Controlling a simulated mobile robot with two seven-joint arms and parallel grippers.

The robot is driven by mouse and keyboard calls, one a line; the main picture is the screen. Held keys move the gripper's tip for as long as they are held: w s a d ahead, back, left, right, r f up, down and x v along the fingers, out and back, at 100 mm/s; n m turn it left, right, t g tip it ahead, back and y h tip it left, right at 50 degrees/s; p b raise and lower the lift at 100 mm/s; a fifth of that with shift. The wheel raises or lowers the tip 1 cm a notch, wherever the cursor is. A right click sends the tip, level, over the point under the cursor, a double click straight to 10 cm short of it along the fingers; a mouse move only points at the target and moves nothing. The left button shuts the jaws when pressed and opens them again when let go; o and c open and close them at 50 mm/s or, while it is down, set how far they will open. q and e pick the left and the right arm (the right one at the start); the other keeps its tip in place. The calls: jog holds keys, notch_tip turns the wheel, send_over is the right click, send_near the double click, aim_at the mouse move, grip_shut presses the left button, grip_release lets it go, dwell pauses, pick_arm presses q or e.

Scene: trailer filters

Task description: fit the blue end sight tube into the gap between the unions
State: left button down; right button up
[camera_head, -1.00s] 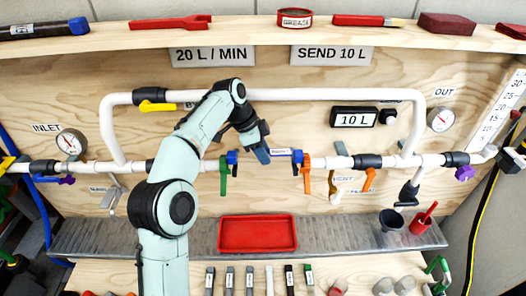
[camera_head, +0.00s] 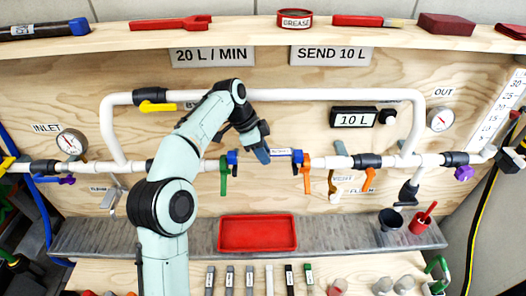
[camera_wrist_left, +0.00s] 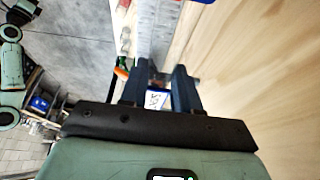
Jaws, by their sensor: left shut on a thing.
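The blue end sight tube (camera_head: 281,154) lies level between the pipe with the green handle (camera_head: 224,178) and the pipe with the orange handle (camera_head: 306,178). Its blue ends show close to the pipe ends on both sides. I cannot tell whether it is fully seated or just in front of the gap. My left gripper (camera_head: 262,152) is shut on the sight tube and covers part of its middle. In the left wrist view, the fingers (camera_wrist_left: 164,88) stand on either side of a white label with blue edges. My right gripper is not in view.
A white bypass pipe (camera_head: 300,95) runs above the sight tube. A red tray (camera_head: 258,233) sits on the grey ledge below. A funnel (camera_head: 391,220) and red cup (camera_head: 420,224) stand at the right. Several tools lie on the upper shelf (camera_head: 240,38).

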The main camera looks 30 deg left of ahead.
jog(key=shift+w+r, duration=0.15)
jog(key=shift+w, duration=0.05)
pick_arm(q)
jog(key=shift+f, duration=0.15)
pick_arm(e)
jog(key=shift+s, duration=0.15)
pick_arm(q)
jog(key=shift+f, duration=0.3)
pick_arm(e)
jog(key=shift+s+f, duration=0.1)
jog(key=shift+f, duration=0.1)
pick_arm(q)
jog(key=shift+f+b, duration=0.4)
jog(key=shift+f, duration=0.65)
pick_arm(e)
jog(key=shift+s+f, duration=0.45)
pick_arm(q)
jog(key=c, duration=0.7)
grip_release()
jog(key=shift+c, duration=0.2)
